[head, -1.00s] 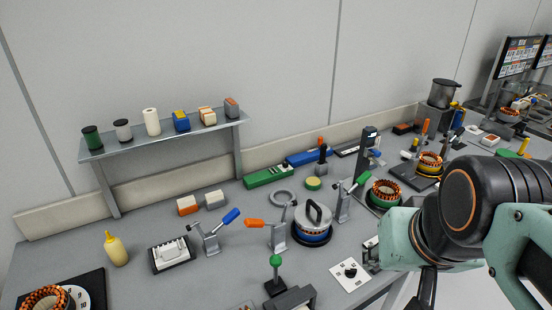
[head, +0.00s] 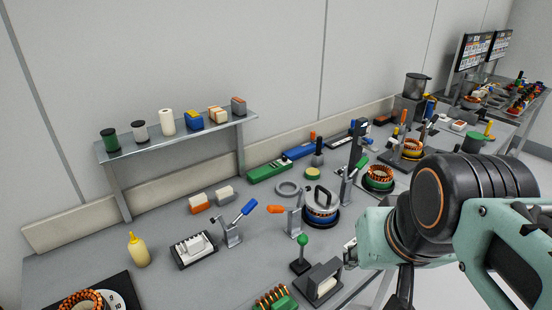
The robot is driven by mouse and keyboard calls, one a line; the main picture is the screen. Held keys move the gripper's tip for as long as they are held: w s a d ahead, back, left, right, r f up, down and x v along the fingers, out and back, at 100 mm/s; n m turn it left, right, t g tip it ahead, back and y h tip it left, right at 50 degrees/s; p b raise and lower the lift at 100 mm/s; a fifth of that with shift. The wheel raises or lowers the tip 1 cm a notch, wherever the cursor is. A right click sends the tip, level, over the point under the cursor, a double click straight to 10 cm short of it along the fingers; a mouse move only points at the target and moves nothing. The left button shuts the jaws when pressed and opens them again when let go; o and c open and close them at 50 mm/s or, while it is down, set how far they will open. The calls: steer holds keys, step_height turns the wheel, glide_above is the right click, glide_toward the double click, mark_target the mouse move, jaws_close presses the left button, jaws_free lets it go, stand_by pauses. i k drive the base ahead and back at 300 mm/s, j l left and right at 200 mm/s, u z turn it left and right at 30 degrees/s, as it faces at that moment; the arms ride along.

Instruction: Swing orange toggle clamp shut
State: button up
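The orange toggle clamp (head: 294,219) stands on the bench just left of a round stator housing (head: 321,219). Its orange handle (head: 275,210) sticks out to the left, roughly level, away from the housing. The housing has a grey lid with a dark arched handle and a blue band below. My arm comes in from the right, and its wrist is right of and nearer than the clamp, apart from it.
A blue-handled clamp (head: 233,229) stands left of the orange one, and a green-handled clamp (head: 348,184) to the right. A green-knobbed lever (head: 301,255) and a grey block (head: 319,285) stand in front. A yellow bottle (head: 138,250) is at left. Bare bench lies around the orange handle.

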mark_target(271, 209)
steer(key=k+j, duration=0.2)
steer(key=j, duration=0.2)
steer(key=k+j+z, duration=0.1)
steer(key=j, duration=0.25)
steer(key=k+j+z, duration=0.1)
steer(key=k+j, duration=0.25)
